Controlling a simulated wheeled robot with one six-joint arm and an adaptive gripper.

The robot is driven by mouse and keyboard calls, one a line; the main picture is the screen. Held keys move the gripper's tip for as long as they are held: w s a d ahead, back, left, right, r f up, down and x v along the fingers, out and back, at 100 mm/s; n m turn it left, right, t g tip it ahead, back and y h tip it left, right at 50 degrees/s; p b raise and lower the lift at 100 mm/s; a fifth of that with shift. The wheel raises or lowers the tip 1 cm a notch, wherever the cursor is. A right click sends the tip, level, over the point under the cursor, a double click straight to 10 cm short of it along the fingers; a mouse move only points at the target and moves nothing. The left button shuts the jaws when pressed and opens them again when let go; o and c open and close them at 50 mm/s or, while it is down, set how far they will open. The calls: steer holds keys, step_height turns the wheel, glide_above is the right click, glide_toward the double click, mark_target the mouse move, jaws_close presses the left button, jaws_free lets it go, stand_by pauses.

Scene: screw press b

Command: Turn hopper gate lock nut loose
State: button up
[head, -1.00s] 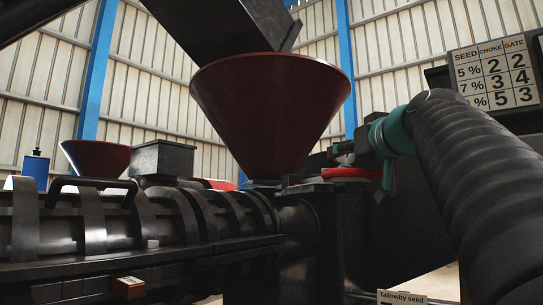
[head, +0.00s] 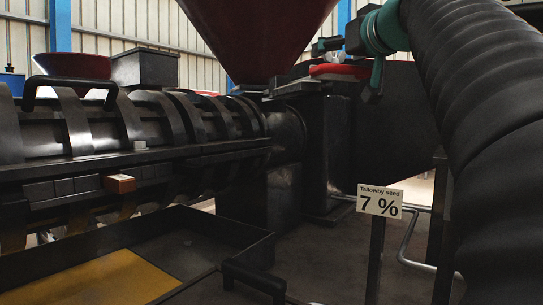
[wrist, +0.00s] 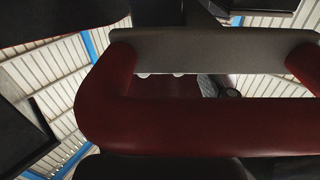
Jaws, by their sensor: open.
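A red handwheel (head: 340,71) sits on the dark block right of the big dark red hopper (head: 258,30). In the wrist view, its thick red rim (wrist: 190,127) and a grey bar (wrist: 210,50) fill the middle. My gripper (head: 325,47) is just above the handwheel in the head view, jaws apart. Dark finger parts show at the upper left and bottom edges of the wrist view, with the rim between them. I cannot tell whether they touch it. No lock nut can be made out clearly.
A sign reading "Tallowby seed 7 %" (head: 380,201) stands on a post at lower right. The ribbed press barrel (head: 150,125) runs left, above a dark tray (head: 215,232) with yellow contents. A bent metal rail (head: 408,240) is behind the sign.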

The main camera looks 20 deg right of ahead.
steer(key=shift+a+m+g+h+p, duration=0.15)
steer(key=shift+m+h+p, duration=0.2)
steer(key=shift+m+h, duration=0.5)
steer(key=shift+a+m+g+h+p, duration=0.15)
steer(key=shift+m+h+p, duration=0.25)
steer(key=shift+h, duration=0.75)
steer(key=shift+w+a+m+g+h+b, duration=0.15)
steer(key=shift+m+g+h+b, duration=0.4)
steer(key=shift+m+h, duration=0.55)
steer(key=shift+w+a+m+g+h+b, duration=0.15)
steer(key=shift+m+g+h+b, duration=0.45)
steer(key=shift+h, duration=0.8)
